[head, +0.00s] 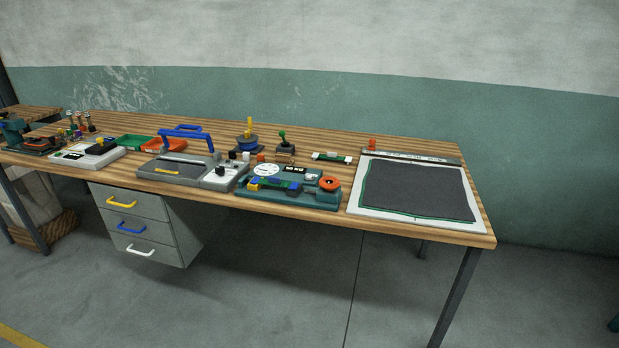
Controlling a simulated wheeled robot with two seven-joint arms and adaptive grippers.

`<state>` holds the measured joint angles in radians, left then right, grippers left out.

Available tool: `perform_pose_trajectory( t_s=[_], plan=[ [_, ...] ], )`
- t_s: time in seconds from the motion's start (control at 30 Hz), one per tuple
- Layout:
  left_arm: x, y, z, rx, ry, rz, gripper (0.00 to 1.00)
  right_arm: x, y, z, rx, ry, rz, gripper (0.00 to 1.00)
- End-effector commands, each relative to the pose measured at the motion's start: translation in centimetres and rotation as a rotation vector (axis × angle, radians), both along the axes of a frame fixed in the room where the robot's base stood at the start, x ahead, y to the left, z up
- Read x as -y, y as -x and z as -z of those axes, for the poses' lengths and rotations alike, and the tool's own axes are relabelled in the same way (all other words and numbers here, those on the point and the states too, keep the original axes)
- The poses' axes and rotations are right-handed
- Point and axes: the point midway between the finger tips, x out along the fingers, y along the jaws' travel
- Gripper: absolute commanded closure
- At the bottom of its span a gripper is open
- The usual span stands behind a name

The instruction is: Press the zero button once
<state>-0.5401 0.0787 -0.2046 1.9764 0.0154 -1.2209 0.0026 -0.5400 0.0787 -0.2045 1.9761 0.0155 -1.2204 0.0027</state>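Neither of my grippers is in view. No button can be read as the zero button at this size. A teal device (290,200) near the middle of the bench front has a white round dial (266,169), a small dark display (293,169) and an orange round part (330,184). A pale device (72,158) at the left has a black platform and small dark marks on its face.
The wooden bench (400,145) runs along the wall. A white board with a dark sheet (415,190) covers its right end. Green (132,141) and orange (163,145) trays stand behind. A drawer unit (150,225) hangs below. The floor in front is clear.

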Motion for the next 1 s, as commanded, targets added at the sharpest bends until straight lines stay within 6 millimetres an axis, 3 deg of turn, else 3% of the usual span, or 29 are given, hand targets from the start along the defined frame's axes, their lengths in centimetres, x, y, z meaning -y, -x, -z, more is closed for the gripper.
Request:
perform_pose_trajectory(
  t_s=[0.57, 1.0],
  plan=[
    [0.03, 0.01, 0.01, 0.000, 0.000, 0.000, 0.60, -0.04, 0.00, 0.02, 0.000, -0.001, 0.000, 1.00],
    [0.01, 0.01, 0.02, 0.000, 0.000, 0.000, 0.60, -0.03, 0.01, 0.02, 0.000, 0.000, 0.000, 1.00]
  ],
)
